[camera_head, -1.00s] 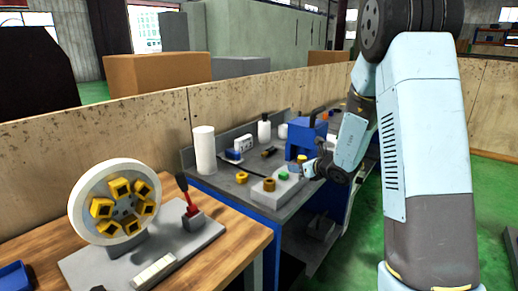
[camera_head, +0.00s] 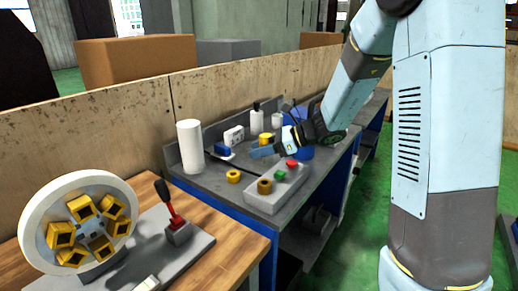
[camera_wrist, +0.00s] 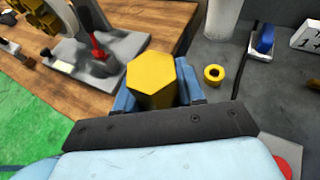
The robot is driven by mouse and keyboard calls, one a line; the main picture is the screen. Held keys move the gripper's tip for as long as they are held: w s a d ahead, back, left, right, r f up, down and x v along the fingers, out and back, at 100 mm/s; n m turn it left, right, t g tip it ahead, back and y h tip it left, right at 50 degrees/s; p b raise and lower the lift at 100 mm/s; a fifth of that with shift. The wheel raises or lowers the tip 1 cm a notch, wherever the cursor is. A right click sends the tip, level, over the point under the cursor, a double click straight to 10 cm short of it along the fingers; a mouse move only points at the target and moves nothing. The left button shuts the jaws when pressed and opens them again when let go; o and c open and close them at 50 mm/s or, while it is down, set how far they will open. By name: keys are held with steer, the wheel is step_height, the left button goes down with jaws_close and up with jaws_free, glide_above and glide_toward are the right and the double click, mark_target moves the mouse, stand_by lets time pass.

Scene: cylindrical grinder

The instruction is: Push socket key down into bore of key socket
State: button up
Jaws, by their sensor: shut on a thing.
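My gripper (camera_head: 268,149) is shut on the socket key, a yellow piece with a hexagonal top (camera_wrist: 152,76). In the wrist view it stands between the two blue fingers (camera_wrist: 158,92). In the head view the key's yellow top (camera_head: 265,138) shows just behind a finger. A brass ring with a dark bore, apparently the key socket (camera_head: 264,186), sits at the near end of a grey control box (camera_head: 260,203). The gripper and key are above and beyond it, apart from it. The key's lower end is hidden, and this ring cannot be made out in the wrist view.
Green (camera_head: 279,175) and red (camera_head: 291,164) buttons are on the box. A loose yellow ring (camera_head: 233,176) lies on the grey bench. A white cylinder (camera_head: 190,146) and a small blue block (camera_head: 222,149) stand behind. A red-and-black lever (camera_head: 169,204) and wheel fixture are at left.

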mark_target(260, 182)
steer(key=shift+a+f, duration=0.1)
steer(key=shift+f, duration=2.8)
steer(key=shift+f, duration=2.2)
steer(key=o, duration=1.2)
steer(key=v, duration=1.4)
steer(key=shift+s+a, duration=0.1)
